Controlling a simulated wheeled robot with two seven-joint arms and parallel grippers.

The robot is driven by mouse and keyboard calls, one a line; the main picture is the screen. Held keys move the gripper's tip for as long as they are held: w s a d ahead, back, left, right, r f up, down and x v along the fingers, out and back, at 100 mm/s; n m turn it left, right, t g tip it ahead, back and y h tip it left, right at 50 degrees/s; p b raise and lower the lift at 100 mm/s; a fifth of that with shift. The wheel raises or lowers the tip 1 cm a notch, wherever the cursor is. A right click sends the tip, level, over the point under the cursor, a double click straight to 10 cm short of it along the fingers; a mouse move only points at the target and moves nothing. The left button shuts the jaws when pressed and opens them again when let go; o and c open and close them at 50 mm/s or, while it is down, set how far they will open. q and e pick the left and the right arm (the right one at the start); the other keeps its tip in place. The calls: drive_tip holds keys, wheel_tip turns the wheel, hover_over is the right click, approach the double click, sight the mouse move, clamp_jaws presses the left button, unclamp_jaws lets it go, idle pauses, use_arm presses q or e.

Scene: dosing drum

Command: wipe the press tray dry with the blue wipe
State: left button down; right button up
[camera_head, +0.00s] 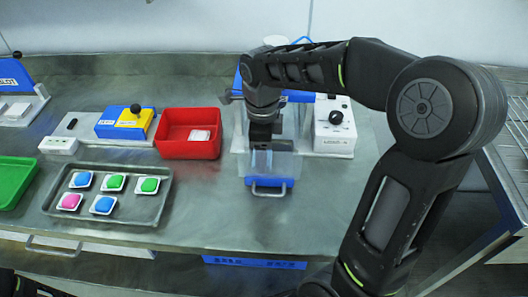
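My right arm comes in from the right and reaches over the blue and white press (283,178) in the middle. My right gripper (262,142) points down at the clear guard on the front of the press. Its fingertips are blurred by the guard, and I cannot tell whether they are open or hold anything. The press tray is not clearly visible behind my gripper and the guard. I cannot make out a blue wipe.
A red bin (171,147) with a white piece stands left of the press. A grey tray (140,213) holds several white pods with coloured tops. A blue and yellow device (127,122), a green tray (12,178) and a white knob box (335,130) stand around.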

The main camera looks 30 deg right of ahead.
drive_tip(key=shift+f, duration=0.1)
drive_tip(key=shift+s+d, duration=0.65)
drive_tip(key=shift+d, duration=0.2)
drive_tip(key=shift+s+d, duration=0.6)
drive_tip(key=shift+d, duration=0.2)
drive_tip(key=shift+w+a, duration=0.1)
drive_tip(key=shift+a, duration=0.05)
drive_tip(key=shift+w+a, duration=0.6)
drive_tip(key=shift+a, duration=0.2)
drive_tip(key=shift+w+a, duration=0.55)
drive_tip(key=shift+a, duration=0.2)
drive_tip(key=shift+s+d+r+p, duration=0.5)
drive_tip(key=shift+s+d+r, duration=0.15)
drive_tip(key=shift+d, duration=0.2)
